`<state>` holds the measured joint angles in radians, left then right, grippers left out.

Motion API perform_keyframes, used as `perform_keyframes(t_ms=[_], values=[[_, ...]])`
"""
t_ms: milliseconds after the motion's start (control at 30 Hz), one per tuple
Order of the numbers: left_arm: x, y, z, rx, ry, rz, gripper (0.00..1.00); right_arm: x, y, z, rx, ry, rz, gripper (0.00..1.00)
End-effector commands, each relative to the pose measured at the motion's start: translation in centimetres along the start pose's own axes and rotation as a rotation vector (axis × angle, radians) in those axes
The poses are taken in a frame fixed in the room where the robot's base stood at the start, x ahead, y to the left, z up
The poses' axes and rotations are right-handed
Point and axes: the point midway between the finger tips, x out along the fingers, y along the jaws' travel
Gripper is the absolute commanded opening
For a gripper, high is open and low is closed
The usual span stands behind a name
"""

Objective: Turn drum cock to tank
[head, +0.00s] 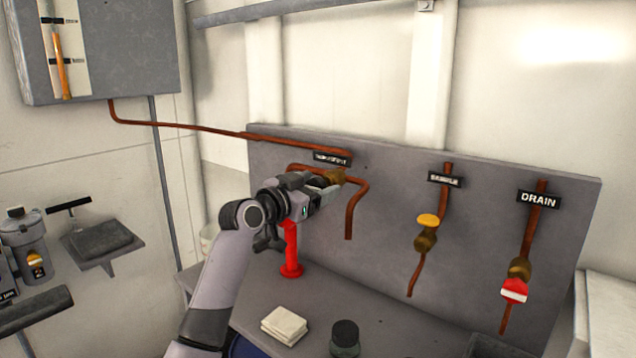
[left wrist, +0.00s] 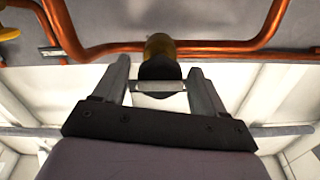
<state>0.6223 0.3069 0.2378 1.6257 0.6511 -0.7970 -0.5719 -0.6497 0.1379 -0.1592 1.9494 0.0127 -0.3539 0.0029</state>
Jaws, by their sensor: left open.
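The brass cock (head: 333,176) sits on copper pipe under a dark label (head: 332,158) whose lettering I cannot read. My left gripper (head: 318,190) is at this cock and covers part of it in the head view. In the left wrist view the brass body (left wrist: 160,47) shows ahead, with a black part and a pale crossbar (left wrist: 158,86) below it. The open fingers of my left gripper (left wrist: 158,70) stand either side of the black part, with gaps visible. Whether they touch the handle I cannot tell. My right gripper is not in view.
A red post (head: 291,250) stands just below my gripper. To the right are a yellow-handled cock (head: 428,221) and a red-handled cock (head: 514,290) under DRAIN. A folded cloth (head: 284,325) and a dark knob (head: 345,336) are on the bench. A gauge box (head: 120,45) hangs upper left.

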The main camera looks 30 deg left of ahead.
Motion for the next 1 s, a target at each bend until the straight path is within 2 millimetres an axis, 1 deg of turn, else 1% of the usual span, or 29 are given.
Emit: perform_keyframes(t_ms=[133, 433, 467, 500, 567, 600, 633, 867, 1000], values=[[0.78, 0.07, -0.06, -0.001, 0.000, 0.001, 0.71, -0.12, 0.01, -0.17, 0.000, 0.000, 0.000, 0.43], [0.95, 0.07, 0.03, 0.000, -0.001, 0.001, 0.71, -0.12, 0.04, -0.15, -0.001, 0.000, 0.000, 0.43], [0.94, 0.07, 0.04, 0.000, -0.001, 0.001, 0.68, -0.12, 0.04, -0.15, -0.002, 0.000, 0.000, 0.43], [0.94, 0.07, 0.03, 0.000, -0.001, 0.001, 0.55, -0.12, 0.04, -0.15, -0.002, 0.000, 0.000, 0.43], [0.93, 0.07, 0.03, 0.000, -0.001, 0.001, 0.36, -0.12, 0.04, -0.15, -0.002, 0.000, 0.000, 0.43], [0.93, 0.07, 0.03, 0.000, -0.001, 0.001, 0.23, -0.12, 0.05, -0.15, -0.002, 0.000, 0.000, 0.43], [0.93, 0.07, 0.03, 0.000, -0.001, 0.001, 0.17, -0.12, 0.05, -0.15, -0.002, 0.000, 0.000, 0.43], [0.91, 0.06, 0.07, 0.013, -0.001, 0.001, 0.17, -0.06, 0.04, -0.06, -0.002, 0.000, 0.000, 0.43], [0.89, 0.04, 0.14, 0.055, -0.002, 0.000, 0.17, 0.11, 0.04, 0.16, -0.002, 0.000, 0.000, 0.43]])
